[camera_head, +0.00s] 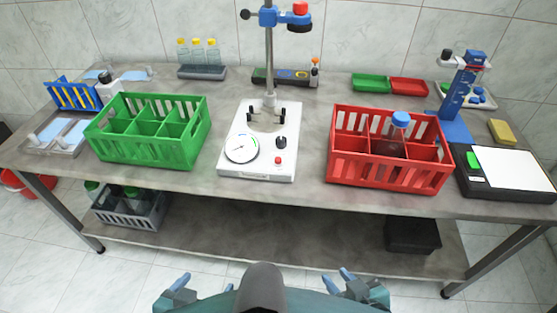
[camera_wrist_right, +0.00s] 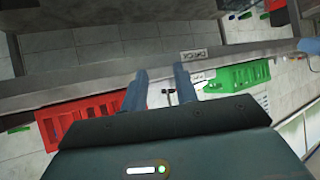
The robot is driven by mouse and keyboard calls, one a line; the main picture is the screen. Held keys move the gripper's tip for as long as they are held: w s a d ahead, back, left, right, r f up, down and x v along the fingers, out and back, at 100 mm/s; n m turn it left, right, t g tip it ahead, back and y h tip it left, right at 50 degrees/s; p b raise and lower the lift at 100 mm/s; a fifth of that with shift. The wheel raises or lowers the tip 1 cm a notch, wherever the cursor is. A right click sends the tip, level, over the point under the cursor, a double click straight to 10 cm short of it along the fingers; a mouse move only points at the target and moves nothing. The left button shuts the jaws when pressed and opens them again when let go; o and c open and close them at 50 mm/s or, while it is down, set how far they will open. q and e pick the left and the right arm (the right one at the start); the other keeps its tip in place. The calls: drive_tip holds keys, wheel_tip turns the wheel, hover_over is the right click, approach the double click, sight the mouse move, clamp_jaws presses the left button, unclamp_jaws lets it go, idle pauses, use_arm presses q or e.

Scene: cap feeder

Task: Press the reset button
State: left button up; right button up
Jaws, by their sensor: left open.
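A white device (camera_head: 258,165) stands mid-table between the green and red crates. Its front carries a round dial (camera_head: 241,147), a black knob (camera_head: 281,142) and a small red button (camera_head: 278,160). A second red round part (camera_head: 300,8) sits on the blue head of its post. I cannot read which is labelled reset. My left gripper (camera_head: 204,286) is open and empty, low in front of the table. My right gripper (camera_head: 350,280) is also low, to the right; in the right wrist view its fingers (camera_wrist_right: 160,85) are apart with nothing between them. Neither touches the device.
A green crate (camera_head: 150,153) stands left of the device. A red crate (camera_head: 388,172) with a blue-capped bottle (camera_head: 400,120) stands right. The table's front edge (camera_head: 300,198) lies between my grippers and the device. A lower shelf (camera_head: 270,230) holds a grey crate (camera_head: 130,214).

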drive_tip(key=shift+s+f, duration=0.15)
drive_tip(key=shift+s, duration=0.1)
clamp_jaws()
drive_tip(key=shift+w, duration=0.25)
idle(0.6)
